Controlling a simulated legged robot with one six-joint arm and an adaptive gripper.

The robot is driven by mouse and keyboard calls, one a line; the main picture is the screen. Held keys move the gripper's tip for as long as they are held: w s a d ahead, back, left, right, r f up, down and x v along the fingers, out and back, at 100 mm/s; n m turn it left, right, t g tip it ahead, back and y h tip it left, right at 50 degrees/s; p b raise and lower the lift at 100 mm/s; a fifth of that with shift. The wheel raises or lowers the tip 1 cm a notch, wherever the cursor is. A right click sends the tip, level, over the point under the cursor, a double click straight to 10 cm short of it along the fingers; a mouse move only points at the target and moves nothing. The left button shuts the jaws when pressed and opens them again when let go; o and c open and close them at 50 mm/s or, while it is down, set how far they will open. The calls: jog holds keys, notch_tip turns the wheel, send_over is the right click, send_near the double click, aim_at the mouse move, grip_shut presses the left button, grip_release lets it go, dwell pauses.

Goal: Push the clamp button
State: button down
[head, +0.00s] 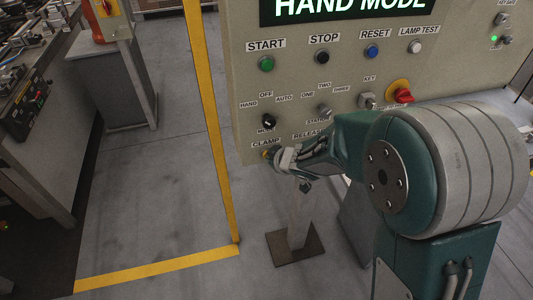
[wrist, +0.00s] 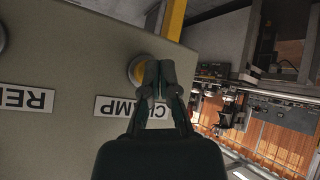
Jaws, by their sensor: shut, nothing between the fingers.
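The beige control panel (head: 310,75) carries a label reading CLAMP (head: 266,142) at its lower left. The same label (wrist: 118,107) shows upside down in the wrist view. The clamp button (wrist: 135,68) is a round yellowish button beside that label, partly covered by my fingertips. In the head view, a small yellow part of the button (head: 265,154) shows next to my gripper. My gripper (wrist: 158,70) is shut and empty, with its fingertips in front of the button's right part. I cannot tell whether they touch it.
Just above are the mode knob (head: 268,121) and the green start button (head: 266,64). Open floor lies left of the post.

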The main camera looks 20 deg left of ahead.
jog(key=shift+w+a, duration=0.2)
jog(key=shift+w, duration=0.05)
dwell(0.3)
jog(key=shift+s+d, duration=0.1)
jog(key=shift+s, duration=0.05)
jog(key=shift+s+d, duration=0.45)
jog(key=shift+s, duration=0.2)
jog(key=s+d, duration=0.3)
jog(key=s, duration=0.2)
dwell(0.5)
jog(key=shift+d, duration=0.1)
dwell(0.6)
